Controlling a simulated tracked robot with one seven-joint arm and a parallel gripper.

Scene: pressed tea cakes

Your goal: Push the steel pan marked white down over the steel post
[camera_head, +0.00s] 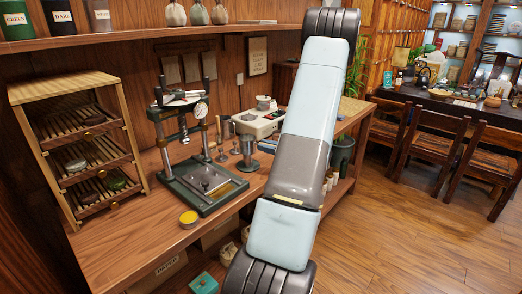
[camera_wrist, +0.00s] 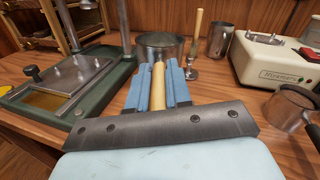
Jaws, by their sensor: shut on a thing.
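In the wrist view, my gripper (camera_wrist: 158,85) has its blue fingers closed around a pale wooden handle. The handle runs forward to a round steel pan (camera_wrist: 162,42) with a dark inside, held level or nearly so beyond the fingertips. No white mark can be read on it. The steel post cannot be made out; the pan and fingers may cover it. I cannot tell whether the pan touches anything below. In the head view my arm hides the gripper.
The press (camera_wrist: 75,78) with its green base stands close on the left. A wooden-handled tamper (camera_wrist: 194,55) and steel cup (camera_wrist: 220,40) stand beyond the fingers. A white steamer (camera_wrist: 275,60) and another steel vessel (camera_wrist: 290,105) are on the right.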

